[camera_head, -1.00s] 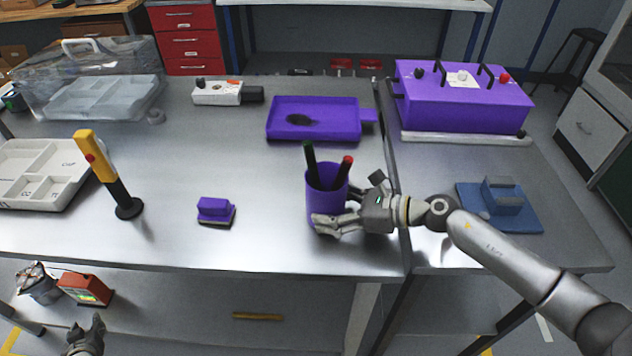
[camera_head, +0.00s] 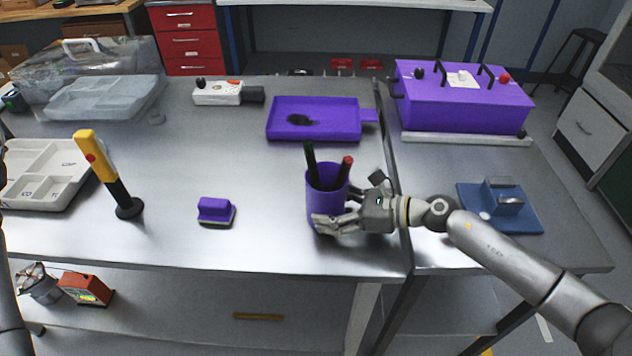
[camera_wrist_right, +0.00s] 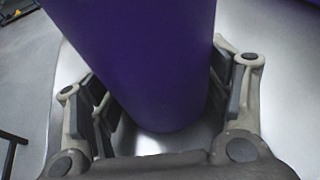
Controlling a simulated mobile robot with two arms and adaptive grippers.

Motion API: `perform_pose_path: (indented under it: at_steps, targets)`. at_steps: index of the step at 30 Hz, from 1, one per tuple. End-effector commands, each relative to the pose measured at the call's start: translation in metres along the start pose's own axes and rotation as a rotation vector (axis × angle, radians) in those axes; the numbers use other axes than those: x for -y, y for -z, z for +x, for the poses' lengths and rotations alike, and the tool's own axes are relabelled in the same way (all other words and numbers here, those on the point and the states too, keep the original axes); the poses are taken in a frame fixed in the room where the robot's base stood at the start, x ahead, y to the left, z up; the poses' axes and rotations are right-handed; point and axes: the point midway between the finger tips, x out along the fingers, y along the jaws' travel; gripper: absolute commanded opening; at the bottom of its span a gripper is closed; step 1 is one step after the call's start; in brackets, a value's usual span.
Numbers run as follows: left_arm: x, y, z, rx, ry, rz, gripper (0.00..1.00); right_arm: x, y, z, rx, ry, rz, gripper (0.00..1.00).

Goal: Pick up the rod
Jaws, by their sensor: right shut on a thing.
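A thin yellow rod (camera_head: 258,316) lies flat on the shelf below the left table; it is the only plain loose rod I see. My right gripper (camera_head: 342,210) is shut on a purple cup (camera_head: 322,196) near the table's front right corner, far above the rod. In the right wrist view the purple cup (camera_wrist_right: 140,60) stands between the fingers of the gripper (camera_wrist_right: 165,85). My left gripper is out of view; only part of my left arm shows at the left edge.
A yellow-and-black upright handle (camera_head: 101,170) and a purple block (camera_head: 215,211) stand on the table (camera_head: 260,240). A purple tray (camera_head: 315,118) and purple box (camera_head: 462,95) are farther back. A red device (camera_head: 86,288) sits on the lower shelf (camera_head: 190,300), left of the rod.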

Motion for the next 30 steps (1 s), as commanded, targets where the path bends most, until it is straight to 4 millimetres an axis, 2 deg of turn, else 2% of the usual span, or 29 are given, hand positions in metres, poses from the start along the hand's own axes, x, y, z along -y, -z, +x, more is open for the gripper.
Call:
perform_pose_path:
  at_steps: [1, 6, 12, 14, 18, 20, 23, 24, 26, 27, 29, 30]
  targets:
    - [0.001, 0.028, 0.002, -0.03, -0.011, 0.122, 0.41, 0.0, 0.0, 0.0, 0.0, 0.0, 0.0, 0.59]
    - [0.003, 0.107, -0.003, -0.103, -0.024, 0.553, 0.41, 0.0, 0.0, 0.0, 0.0, 0.0, 0.0, 0.59]
    - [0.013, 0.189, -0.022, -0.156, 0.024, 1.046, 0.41, 0.0, 0.0, 0.0, 0.0, 0.0, 0.0, 0.59]
    - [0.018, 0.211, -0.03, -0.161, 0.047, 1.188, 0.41, 0.0, 0.0, 0.0, 0.0, 0.0, 0.0, 0.59]
    - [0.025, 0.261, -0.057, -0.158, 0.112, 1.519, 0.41, 0.0, 0.0, 0.0, 0.0, 0.0, 0.0, 0.59]
    - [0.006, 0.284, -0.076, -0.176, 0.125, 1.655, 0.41, 0.0, 0.001, 0.0, 0.0, 0.0, 0.0, 0.59]
    - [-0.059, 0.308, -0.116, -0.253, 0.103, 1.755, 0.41, 0.0, 0.0, 0.0, 0.0, 0.0, 0.0, 0.59]
    - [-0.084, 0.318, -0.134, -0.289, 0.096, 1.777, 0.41, 0.0, 0.0, 0.0, 0.0, 0.0, 0.0, 0.59]
    - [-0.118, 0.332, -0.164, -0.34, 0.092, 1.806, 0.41, 0.0, 0.0, 0.0, 0.0, 0.0, 0.0, 0.59]
    - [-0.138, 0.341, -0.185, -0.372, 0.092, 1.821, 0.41, 0.0, 0.0, 0.0, 0.0, 0.0, 0.0, 0.59]
    - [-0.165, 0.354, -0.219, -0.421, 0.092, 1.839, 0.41, 0.0, 0.0, 0.0, 0.0, 0.0, 0.0, 0.59]
    - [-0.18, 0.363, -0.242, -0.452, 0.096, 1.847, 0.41, 0.0, 0.0, 0.0, 0.0, 0.0, 0.0, 0.59]
